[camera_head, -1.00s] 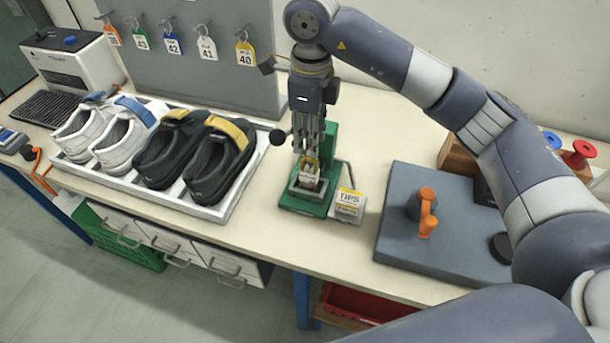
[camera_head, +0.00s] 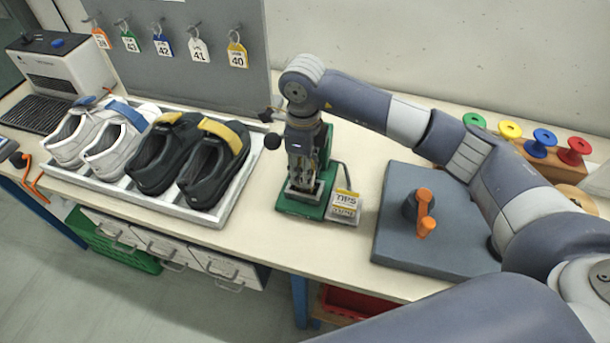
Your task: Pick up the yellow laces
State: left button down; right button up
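A yellow spool (camera_head: 510,131) stands at the back right on a wooden holder (camera_head: 543,163), between a green spool and a blue spool. It is the only yellow item there that could be the laces; I cannot make out lace on it. My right gripper (camera_head: 301,186) points down over a small green bench device (camera_head: 318,201) in the middle of the bench, well to the left of the yellow spool. Its fingers are small and partly merged with the device, so their opening and any held thing are unclear. My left gripper is out of view.
A white tray (camera_head: 214,216) with white and dark shoes stands left. A TIPS box (camera_head: 344,206) sits beside the green device. A grey block (camera_head: 396,232) with an orange handle (camera_head: 426,222) stands right. My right arm spans the space before the spools.

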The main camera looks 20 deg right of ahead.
jog(key=shift+f, duration=1)
grip_shut()
jog(key=shift+r, duration=0.1)
